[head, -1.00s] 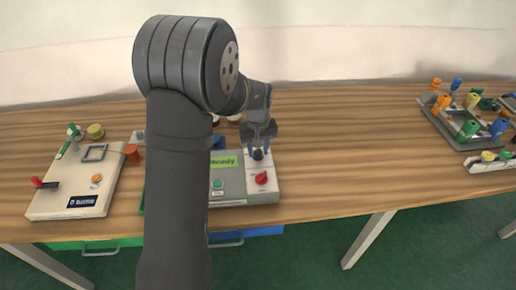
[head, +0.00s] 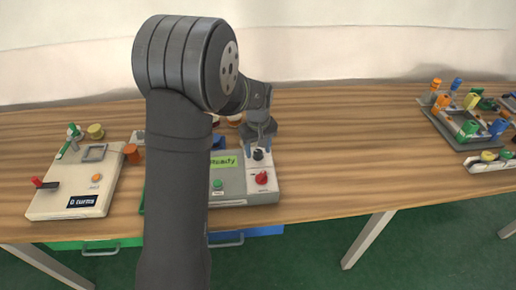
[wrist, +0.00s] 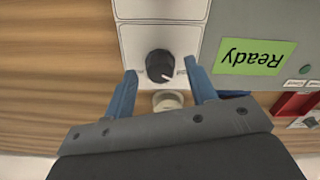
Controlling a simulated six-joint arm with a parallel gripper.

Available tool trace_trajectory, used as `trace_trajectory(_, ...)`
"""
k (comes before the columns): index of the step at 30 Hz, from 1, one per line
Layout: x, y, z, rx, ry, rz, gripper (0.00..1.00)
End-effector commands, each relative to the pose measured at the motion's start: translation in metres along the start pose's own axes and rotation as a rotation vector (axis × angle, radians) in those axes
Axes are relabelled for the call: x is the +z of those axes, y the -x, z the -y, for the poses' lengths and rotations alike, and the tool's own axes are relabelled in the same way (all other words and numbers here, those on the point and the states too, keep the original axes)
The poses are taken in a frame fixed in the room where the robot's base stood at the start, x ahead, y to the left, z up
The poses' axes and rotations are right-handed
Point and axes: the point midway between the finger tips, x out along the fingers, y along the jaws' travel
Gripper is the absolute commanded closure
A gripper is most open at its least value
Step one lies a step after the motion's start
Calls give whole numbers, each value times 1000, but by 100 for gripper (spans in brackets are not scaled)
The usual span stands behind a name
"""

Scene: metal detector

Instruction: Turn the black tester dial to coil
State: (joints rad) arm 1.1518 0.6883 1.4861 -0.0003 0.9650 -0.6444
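The black tester dial (head: 258,155) is on the right part of the grey tester (head: 232,185), above a red knob (head: 262,178). In the wrist view the dial (wrist: 159,64) sits on a white panel, its white pointer mark toward the picture's lower right. Its position labels cannot be read. My gripper (wrist: 160,76) is open, with one blue finger on each side and the dial between and slightly beyond the fingertips. Gaps show on both sides. In the head view my gripper (head: 261,138) is just behind and above the dial.
A green "Ready" display (wrist: 257,57) is beside the dial panel. A pale round part (wrist: 167,100) lies between the fingers. A cream device (head: 75,195) stands at left, and a rack of coloured parts (head: 465,118) at right.

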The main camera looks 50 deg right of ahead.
Motion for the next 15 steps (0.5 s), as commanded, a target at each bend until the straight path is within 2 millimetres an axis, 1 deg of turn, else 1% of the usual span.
trace_trajectory(10, 0, 1, 0, -1, -1, 1, 44)
trace_trajectory(13, 0, 11, 0, 0, -1, -1, 44)
trace_trajectory(15, 0, 22, 0, 1, -1, -2, 44)
